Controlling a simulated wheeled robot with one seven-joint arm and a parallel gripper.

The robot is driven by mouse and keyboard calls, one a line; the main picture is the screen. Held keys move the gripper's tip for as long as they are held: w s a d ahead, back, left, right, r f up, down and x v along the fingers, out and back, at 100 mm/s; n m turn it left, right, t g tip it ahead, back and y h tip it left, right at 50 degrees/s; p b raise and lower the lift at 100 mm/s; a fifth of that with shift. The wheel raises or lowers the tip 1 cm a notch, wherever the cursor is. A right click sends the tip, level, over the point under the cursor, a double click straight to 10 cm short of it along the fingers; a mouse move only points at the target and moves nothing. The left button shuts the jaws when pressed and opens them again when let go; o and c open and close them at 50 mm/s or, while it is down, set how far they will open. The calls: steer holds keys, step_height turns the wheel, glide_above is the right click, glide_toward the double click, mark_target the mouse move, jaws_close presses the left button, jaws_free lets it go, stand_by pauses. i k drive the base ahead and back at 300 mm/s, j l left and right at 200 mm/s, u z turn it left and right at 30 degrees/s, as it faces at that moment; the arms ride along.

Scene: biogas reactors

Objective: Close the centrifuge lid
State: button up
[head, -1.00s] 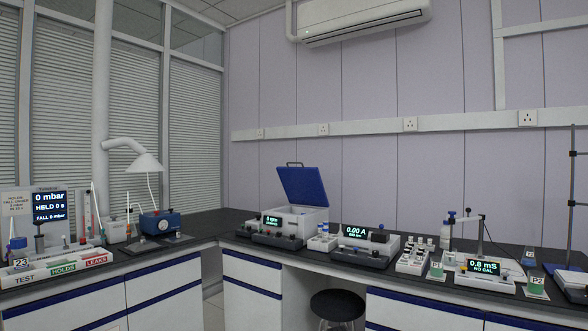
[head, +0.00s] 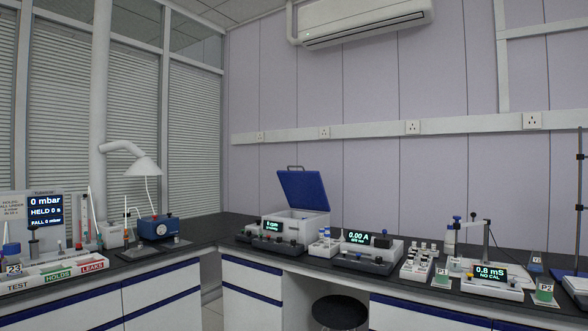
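The centrifuge (head: 300,222) is a white box with a small lit display reading rpm, on the dark bench near the corner. Its blue lid (head: 304,190) stands open, tilted up and back, with a grey handle (head: 295,168) at its top edge. The inside of the bowl is hidden from this low angle. My gripper and arm are not in the head view.
A white photometer (head: 368,250) and racks of small vials (head: 418,264) stand right of the centrifuge. A black stool (head: 340,311) stands in the knee gap below. A conductivity meter (head: 490,280) is further right. A pressure rig (head: 46,218) fills the left bench.

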mark_target(304, 189)
steer(key=i+j, duration=0.6)
steer(key=j, duration=0.15)
steer(key=i+j, duration=0.15)
steer(key=j, duration=0.2)
steer(key=i+j, duration=0.15)
steer(key=j, duration=0.15)
